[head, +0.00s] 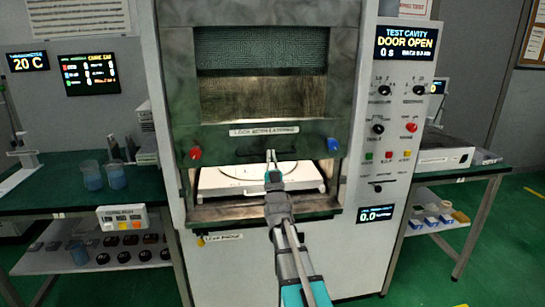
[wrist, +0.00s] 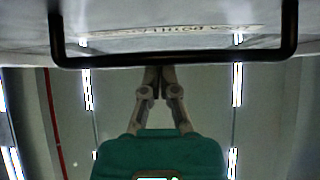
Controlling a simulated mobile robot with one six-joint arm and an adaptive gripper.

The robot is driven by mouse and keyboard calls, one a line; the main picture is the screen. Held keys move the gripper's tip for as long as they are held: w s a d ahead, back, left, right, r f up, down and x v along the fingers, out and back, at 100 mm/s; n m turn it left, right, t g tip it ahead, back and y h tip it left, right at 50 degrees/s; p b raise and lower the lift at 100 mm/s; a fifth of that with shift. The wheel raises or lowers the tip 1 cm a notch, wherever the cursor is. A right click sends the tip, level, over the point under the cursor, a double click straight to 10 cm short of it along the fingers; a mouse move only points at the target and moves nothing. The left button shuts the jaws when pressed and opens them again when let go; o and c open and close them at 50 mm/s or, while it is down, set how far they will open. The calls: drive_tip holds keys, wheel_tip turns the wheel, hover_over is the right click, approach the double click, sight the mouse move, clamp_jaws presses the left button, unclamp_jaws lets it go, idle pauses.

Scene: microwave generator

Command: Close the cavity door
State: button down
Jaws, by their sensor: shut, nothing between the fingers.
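The cavity door (head: 262,130) is a grey metal panel with a meshed window, raised above the lower part of the cavity opening. A white tray with a round plate (head: 230,178) shows inside below it. A black bar handle (wrist: 85,58) crosses the top of the wrist view, below a label strip on the door. My gripper (head: 271,156) is in front of the door's lower edge, under the label. Its fingers are shut and empty, and in the wrist view their tips (wrist: 158,70) lie just at the handle bar. I cannot tell whether they touch it.
The display (head: 406,43) reads DOOR OPEN. A red knob (head: 195,153) and a blue knob (head: 332,145) flank the door's lower edge. Green-topped benches stand either side, the left one with beakers (head: 92,176). Floor shows to the right.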

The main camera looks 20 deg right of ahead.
wheel_tip(320, 180, down, 11)
drive_tip(key=b, duration=0.9)
drive_tip(key=shift+b, duration=0.35)
drive_tip(key=shift+w+r, duration=0.1)
drive_tip(key=shift+r+p, duration=0.25)
drive_tip(key=shift+p, duration=0.05)
drive_tip(key=s+a+f+b, duration=0.2)
drive_tip(key=s+f+b, duration=0.2)
drive_tip(key=s, duration=0.3)
idle(0.8)
drive_tip(key=shift+f, duration=0.1)
